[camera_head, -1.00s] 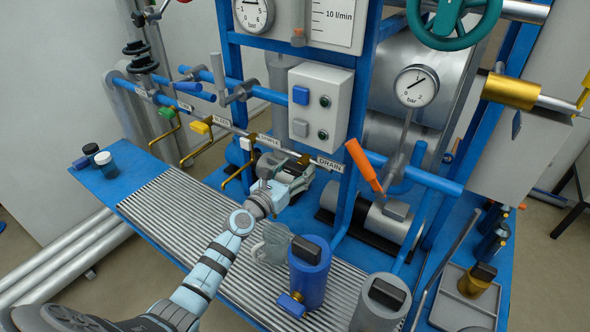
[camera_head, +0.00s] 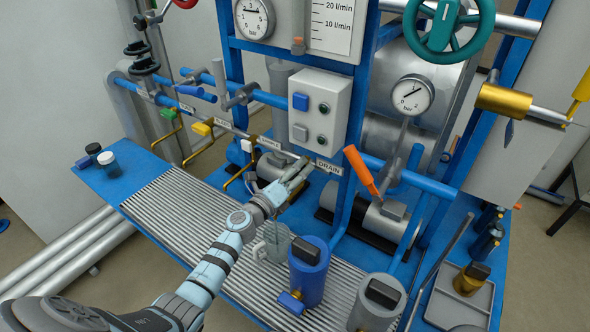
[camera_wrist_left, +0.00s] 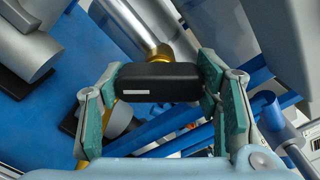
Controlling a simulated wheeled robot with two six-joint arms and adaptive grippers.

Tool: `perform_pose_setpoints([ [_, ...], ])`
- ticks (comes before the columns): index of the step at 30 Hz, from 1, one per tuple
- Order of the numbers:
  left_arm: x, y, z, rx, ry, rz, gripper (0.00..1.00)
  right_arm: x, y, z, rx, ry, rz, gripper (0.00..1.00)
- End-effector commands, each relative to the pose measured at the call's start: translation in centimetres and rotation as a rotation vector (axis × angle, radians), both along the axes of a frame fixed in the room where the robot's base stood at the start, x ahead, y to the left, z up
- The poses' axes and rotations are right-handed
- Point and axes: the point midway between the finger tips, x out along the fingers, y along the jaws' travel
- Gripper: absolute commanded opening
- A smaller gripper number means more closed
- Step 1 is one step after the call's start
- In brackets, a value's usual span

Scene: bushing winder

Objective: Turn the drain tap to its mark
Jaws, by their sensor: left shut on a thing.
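The drain tap's black handle (camera_wrist_left: 158,82), with a small white stripe, sits between the two green-padded fingers of my left gripper (camera_wrist_left: 160,100) in the left wrist view. The fingers are shut on it, one on each end. In the head view my left gripper (camera_head: 297,174) is at the pipe just left of the DRAIN label (camera_head: 328,167), and it mostly hides the tap. Brass shows behind the handle in the wrist view. I cannot make out the tap's mark. My right gripper is not in view.
A glass jug (camera_head: 272,243) stands on the ribbed grating (camera_head: 190,215) under my left arm, beside a blue canister (camera_head: 309,275). An orange lever (camera_head: 361,170) stands to the right.

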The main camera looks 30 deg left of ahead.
Motion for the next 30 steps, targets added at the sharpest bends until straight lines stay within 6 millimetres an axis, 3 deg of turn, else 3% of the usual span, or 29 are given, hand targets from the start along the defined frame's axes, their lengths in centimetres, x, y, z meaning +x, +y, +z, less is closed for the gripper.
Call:
perform_pose_setpoints([
  [16, 0.0, 0.0, 0.1, -0.482, 0.069, 0.001, 0.3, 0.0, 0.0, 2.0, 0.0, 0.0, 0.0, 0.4],
  [30, 0.0, 0.0, -0.1, -0.671, 0.095, 0.001, 0.3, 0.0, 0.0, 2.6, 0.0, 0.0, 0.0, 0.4],
])
